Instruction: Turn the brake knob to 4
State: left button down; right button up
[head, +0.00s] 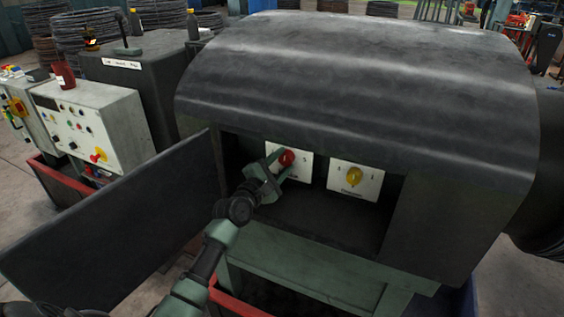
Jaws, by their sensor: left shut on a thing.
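A red knob (287,158) sits on a white plate (304,165) inside the open recess of the dark machine housing. My left gripper (280,163) has its green fingers around the red knob and is shut on it. The fingers cover part of the knob and of the plate's markings. A yellow knob (354,176) sits on a second white plate (356,187) to the right. The labels are too small to read surely, so I cannot tell which number the red knob points to. My right gripper is not in view.
An open dark door panel (110,230) stands to the left of my arm. The curved dark hood (350,90) overhangs the recess. A grey control box (90,125) with several buttons stands at the left. Wire coils (90,35) lie behind.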

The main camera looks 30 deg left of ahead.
pick_arm(q)
jog(key=m+p, duration=0.1)
jog(key=m, duration=0.1)
jog(key=m+p, duration=0.1)
jog(key=m, duration=0.2)
jog(key=shift+r+g, duration=0.2)
jog(key=shift+g, duration=0.1)
jog(key=m+p, duration=0.1)
jog(key=m, duration=0.1)
jog(key=shift+m+p, duration=0.3)
jog(key=shift+m, duration=0.3)
jog(key=c, duration=0.8)
grip_release()
jog(key=shift+d, duration=0.1)
jog(key=shift+c, duration=0.2)
